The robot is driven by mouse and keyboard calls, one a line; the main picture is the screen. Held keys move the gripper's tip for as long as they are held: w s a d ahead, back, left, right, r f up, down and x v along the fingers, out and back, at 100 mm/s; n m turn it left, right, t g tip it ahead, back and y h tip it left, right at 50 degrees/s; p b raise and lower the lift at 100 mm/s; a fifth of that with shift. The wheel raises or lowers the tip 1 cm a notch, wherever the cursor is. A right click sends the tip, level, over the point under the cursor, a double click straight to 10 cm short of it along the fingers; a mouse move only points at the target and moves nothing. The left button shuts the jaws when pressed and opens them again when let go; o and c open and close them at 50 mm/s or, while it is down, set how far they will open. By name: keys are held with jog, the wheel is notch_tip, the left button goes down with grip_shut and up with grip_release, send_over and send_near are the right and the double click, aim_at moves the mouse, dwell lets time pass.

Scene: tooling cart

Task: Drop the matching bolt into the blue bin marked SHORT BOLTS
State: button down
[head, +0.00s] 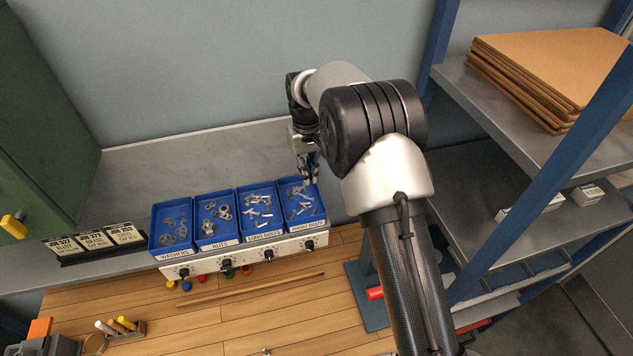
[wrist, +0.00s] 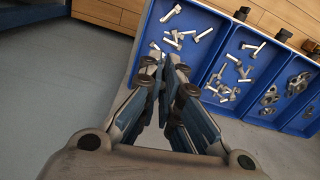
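The blue bin marked SHORT BOLTS (head: 317,214) is the rightmost of the row in the head view, with several silver bolts inside. It is the leftmost bin in the wrist view (wrist: 139,50), where loose bolts (wrist: 205,34) lie on its floor. My gripper (head: 309,182) hangs at the back part of this bin in the head view. In the wrist view, my fingers (wrist: 165,66) slant in towards each other, and their tips are close together near the bin's rim. No bolt shows clearly between the tips, and the small gap there is too dark to judge.
Blue bins for LONG BOLTS (head: 264,234), NUTS (head: 217,244) and WASHERS (head: 173,252) stand beside it. Black-and-cream job cards (head: 93,243) are at the left. A blue-framed shelf (head: 505,190) stands right of my arm. A wooden rod (head: 250,289) lies on the bench in front.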

jog(key=shift+s+a+r, duration=0.1)
jog(key=shift+s+a, duration=0.25)
jog(key=shift+f+b, duration=1.8)
jog(key=shift+f, duration=1.05)
jog(key=c, duration=1.7)
grip_release()
notch_tip(320, 180, up, 12)
jog(key=shift+r, duration=0.1)
